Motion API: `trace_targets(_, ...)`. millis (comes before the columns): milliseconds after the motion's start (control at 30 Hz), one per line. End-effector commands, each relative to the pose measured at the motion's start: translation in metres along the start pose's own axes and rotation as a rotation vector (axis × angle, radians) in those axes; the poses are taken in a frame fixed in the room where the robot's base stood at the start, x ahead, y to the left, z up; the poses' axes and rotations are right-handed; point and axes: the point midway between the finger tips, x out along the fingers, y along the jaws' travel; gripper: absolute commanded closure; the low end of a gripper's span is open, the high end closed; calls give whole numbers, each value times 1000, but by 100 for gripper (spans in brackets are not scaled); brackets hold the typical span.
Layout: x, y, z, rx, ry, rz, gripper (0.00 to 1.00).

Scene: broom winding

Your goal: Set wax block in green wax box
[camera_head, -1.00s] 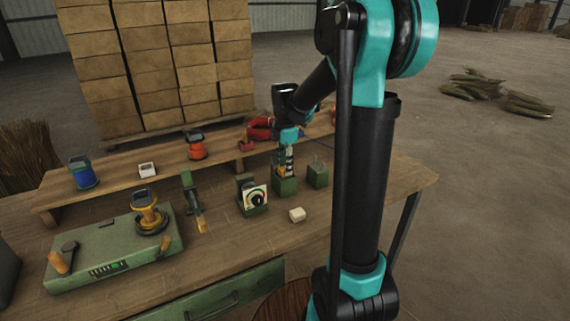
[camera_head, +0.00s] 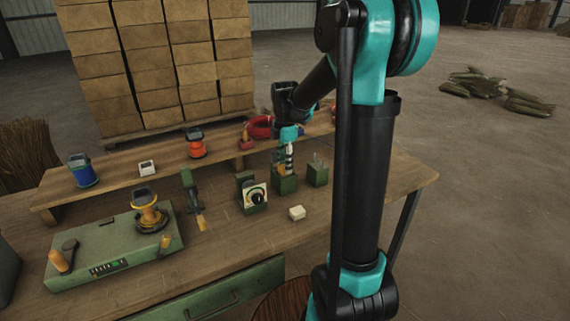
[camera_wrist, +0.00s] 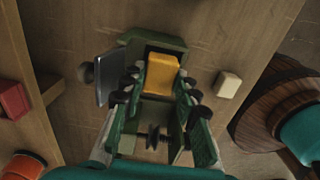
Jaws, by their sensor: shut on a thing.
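My gripper (camera_wrist: 165,85) is shut on the yellow-orange wax block (camera_wrist: 161,73), seen between its fingers in the wrist view. The green wax box (camera_wrist: 150,38) shows behind and around the block there, with its rim partly hidden by the block and fingers. In the head view my gripper (camera_head: 286,150) points down just over the green box (camera_head: 285,185). The block is too small to make out there. I cannot tell whether the block touches the box floor or is still above it.
Another green box (camera_head: 318,175) stands to the right. A raised shelf behind holds an orange spool (camera_head: 196,145) and a red item (camera_head: 260,128). The front right tabletop is clear.

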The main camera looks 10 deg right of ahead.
Motion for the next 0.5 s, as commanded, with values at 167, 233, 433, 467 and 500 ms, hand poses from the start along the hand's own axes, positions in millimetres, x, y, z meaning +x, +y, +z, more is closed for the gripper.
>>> trace_targets(167, 2, 0, 0, 0, 0, 0, 96)
trace_targets(233, 3, 0, 0, 0, 0, 0, 96)
trace_targets(433, 6, 0, 0, 0, 0, 0, 96)
trace_targets(467, 7, 0, 0, 0, 0, 0, 96)
trace_targets(500, 8, 0, 0, 0, 0, 0, 96)
